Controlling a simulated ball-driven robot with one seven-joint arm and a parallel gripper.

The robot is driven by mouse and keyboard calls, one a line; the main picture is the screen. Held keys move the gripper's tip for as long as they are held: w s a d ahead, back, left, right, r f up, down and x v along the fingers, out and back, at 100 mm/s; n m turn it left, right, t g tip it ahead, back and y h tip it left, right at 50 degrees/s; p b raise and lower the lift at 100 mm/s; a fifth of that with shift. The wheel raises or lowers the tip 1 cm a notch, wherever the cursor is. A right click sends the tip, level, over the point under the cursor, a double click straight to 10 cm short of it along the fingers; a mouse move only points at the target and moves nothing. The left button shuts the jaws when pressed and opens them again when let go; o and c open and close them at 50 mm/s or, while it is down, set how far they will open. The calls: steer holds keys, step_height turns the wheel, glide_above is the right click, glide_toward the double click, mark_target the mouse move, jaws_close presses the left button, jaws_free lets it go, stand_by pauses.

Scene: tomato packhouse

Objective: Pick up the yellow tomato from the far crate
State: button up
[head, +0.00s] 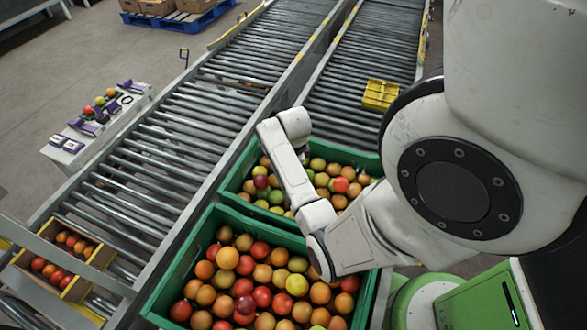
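The far green crate (358,158) is filled with red, orange, green and yellowish tomatoes. A yellowish tomato (317,164) lies near its back wall, just right of my wrist; I cannot tell for sure that it is the yellow one meant. My arm reaches across the crate and hides part of its middle. My gripper (304,157) is at the end of the arm, over the back part of the far crate. The wrist mostly hides it, so its fingers and any hold are unclear.
Roller conveyors (165,150) run behind and left. A yellow box (381,94) sits on the right conveyor. A small tomato box (92,262) is at lower left.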

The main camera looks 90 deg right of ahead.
steer(key=shift+c, duration=0.3)
steer(key=c, duration=0.7)
steer(key=shift+c, duration=0.5)
